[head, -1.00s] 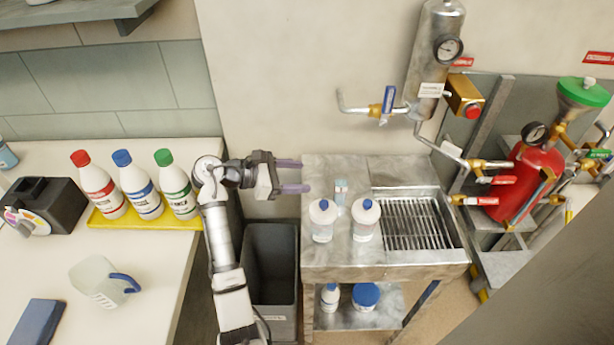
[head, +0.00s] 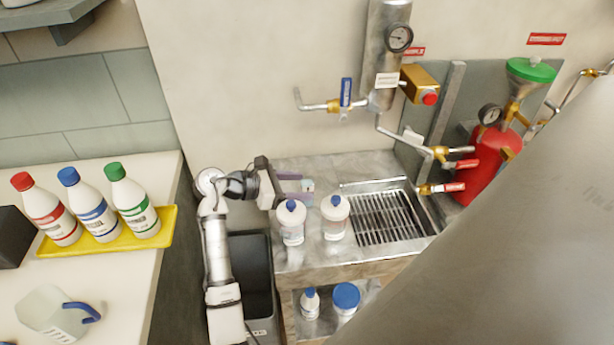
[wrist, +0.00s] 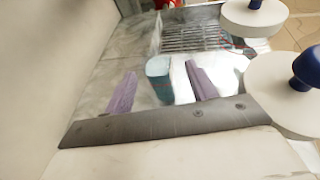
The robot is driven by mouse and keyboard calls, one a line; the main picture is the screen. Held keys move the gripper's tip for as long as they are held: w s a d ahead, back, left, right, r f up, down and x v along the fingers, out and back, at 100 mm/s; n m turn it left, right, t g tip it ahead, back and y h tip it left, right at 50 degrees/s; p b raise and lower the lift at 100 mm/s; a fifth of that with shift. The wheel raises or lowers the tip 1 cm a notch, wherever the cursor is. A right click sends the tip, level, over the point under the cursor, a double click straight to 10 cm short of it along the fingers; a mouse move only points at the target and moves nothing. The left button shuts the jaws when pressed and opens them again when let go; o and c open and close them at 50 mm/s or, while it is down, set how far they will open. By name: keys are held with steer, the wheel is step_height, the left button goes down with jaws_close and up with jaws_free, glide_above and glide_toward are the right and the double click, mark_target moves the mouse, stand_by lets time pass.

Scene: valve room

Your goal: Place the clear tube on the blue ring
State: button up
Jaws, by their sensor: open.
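The clear tube (head: 307,186), pale blue and small, stands on the steel table behind two white bottles. In the wrist view the tube (wrist: 158,76) shows as a teal, see-through cylinder between the purple fingers and a little beyond them. My gripper (head: 291,187) is open and level with the table's left part, its fingers pointing right at the tube. In the wrist view my gripper (wrist: 161,78) has its two fingers apart, with nothing clamped between them. I cannot make out a separate blue ring in either view.
Two white bottles with blue caps, one left (head: 292,226) and one right (head: 335,219), stand close in front of the gripper. A drain grate (head: 382,217) lies to the right. A dark bin (head: 250,275) is below left. A large grey surface covers the lower right.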

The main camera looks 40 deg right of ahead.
steer(key=shift+s+d+f+b, duration=0.25)
steer(key=shift+d+f+b, duration=0.35)
steer(key=shift+d+b, duration=0.25)
steer(key=shift+s+d+b, duration=0.2)
steer(key=shift+d+b, duration=0.15)
steer(key=shift+d, duration=0.1)
steer(key=shift+r, duration=0.1)
steer(key=c, duration=1.2)
